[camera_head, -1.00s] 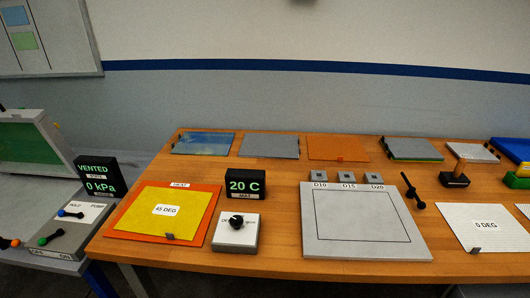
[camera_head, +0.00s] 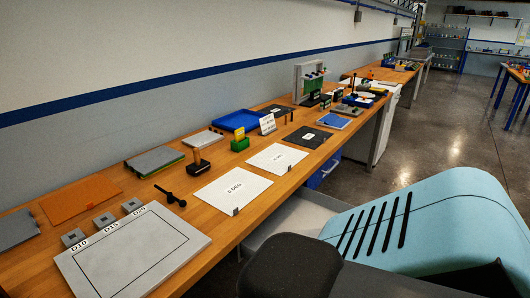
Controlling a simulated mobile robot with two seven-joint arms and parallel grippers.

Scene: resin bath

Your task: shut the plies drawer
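A pale grey drawer-like box (camera_head: 284,220) juts out from under the front edge of the wooden bench. It looks pulled open, and its near part is hidden behind my own arm parts. No label on it can be read, so I cannot confirm that it is the plies drawer. Neither gripper shows in the head view. Only a dark link and a large light blue shell of mine fill the lower right.
The wooden bench (camera_head: 222,222) carries a grey framed plate (camera_head: 130,250), white sheets (camera_head: 232,191), a blue tray (camera_head: 237,120) and several small tools. A blue bin (camera_head: 322,172) is under the bench. Open grey floor (camera_head: 440,130) lies to the right.

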